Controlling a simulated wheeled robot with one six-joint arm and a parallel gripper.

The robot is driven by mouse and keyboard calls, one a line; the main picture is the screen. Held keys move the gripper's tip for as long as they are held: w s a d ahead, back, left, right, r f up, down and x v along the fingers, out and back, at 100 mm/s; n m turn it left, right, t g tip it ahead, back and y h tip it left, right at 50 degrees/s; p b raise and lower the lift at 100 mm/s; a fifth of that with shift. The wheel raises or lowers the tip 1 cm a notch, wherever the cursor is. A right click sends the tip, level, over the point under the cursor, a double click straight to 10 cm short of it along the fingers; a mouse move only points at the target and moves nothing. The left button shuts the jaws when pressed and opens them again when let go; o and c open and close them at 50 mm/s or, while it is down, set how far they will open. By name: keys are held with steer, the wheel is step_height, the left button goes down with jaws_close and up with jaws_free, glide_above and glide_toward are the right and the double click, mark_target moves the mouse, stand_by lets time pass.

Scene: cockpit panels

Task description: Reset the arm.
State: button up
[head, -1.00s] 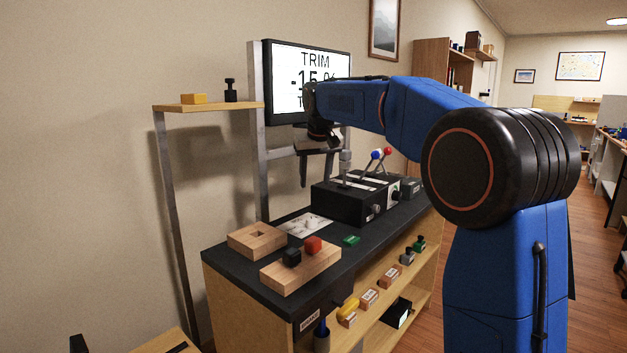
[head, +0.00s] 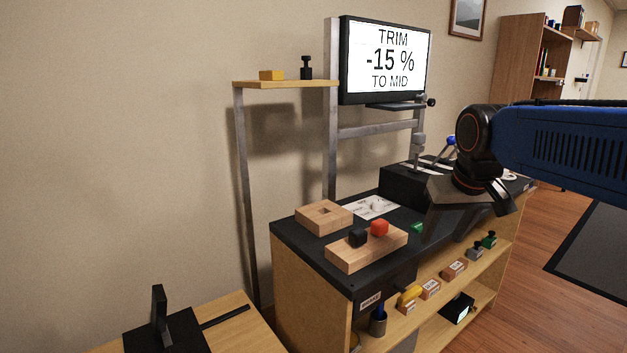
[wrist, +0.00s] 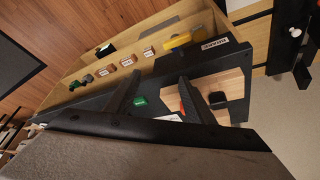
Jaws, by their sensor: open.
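My gripper (head: 470,215) hangs from my blue arm at the right of the head view, over the front of the dark bench top (head: 300,236). In the wrist view my gripper (wrist: 157,88) shows two spread dark fingers with nothing held between them. Behind it stands the black lever console (head: 400,187), partly hidden by my wrist. A grey-knobbed lever and a blue-knobbed lever (head: 450,141) rise from it. The screen (head: 388,58) reads "TRIM -15 % TO MID".
A green piece (head: 417,227) lies near my gripper. A raised shelf (head: 285,84) stands at the left. Open floor (head: 540,235) lies at the right.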

steer(key=s+d+f, duration=0.1)
steer(key=s+f, duration=1.4)
steer(key=s, duration=0.4)
steer(key=shift+s+d, duration=0.3)
